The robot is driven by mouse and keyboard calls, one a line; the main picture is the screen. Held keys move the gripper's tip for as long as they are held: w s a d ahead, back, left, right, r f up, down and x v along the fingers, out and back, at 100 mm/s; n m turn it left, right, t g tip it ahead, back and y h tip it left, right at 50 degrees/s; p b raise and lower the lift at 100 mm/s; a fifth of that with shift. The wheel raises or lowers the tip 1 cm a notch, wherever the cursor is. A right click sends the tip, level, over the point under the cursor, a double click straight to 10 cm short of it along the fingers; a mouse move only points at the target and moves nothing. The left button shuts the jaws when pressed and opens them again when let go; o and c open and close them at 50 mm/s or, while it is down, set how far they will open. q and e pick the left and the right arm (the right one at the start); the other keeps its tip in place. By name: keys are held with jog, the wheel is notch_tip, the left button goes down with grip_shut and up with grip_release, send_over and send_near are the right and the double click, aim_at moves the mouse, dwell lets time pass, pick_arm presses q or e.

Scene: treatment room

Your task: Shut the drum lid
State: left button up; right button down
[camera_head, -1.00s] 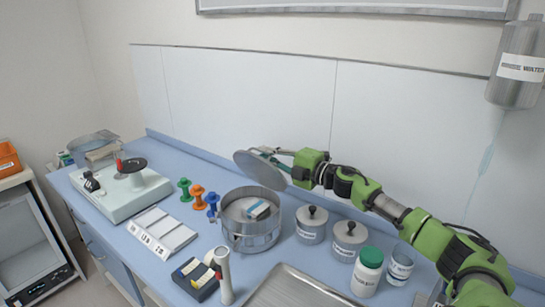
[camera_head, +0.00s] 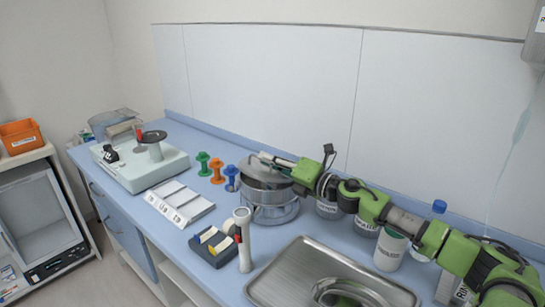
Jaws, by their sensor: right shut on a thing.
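The metal drum (camera_head: 272,208) stands on the blue counter, a round open-topped can with a shiny wall. Its round grey lid (camera_head: 262,173) is over the drum's top, tilted, with its back edge raised; I cannot tell whether its front edge touches the rim. My right gripper (camera_head: 280,162) reaches in from the right and is shut on the lid at its upper edge. The fingertips are small and partly hidden. The drum's contents are hidden by the lid. My left gripper is not in view.
Several coloured spools (camera_head: 217,171) stand left of the drum. A white sectioned tray (camera_head: 180,203), a dark box (camera_head: 214,246) and a white upright cylinder (camera_head: 243,238) are in front and left. A steel tray (camera_head: 275,282) lies front right. Jars stand beneath my right arm.

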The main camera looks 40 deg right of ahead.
jog(key=shift+s+a+f, duration=0.15)
jog(key=shift+a+f, duration=0.4)
jog(key=shift+f, duration=0.2)
jog(key=c, duration=2.2)
grip_release()
jog(key=shift+a+r, duration=0.15)
jog(key=shift+a, duration=0.05)
jog(key=shift+d, duration=0.15)
jog(key=shift+r, duration=0.1)
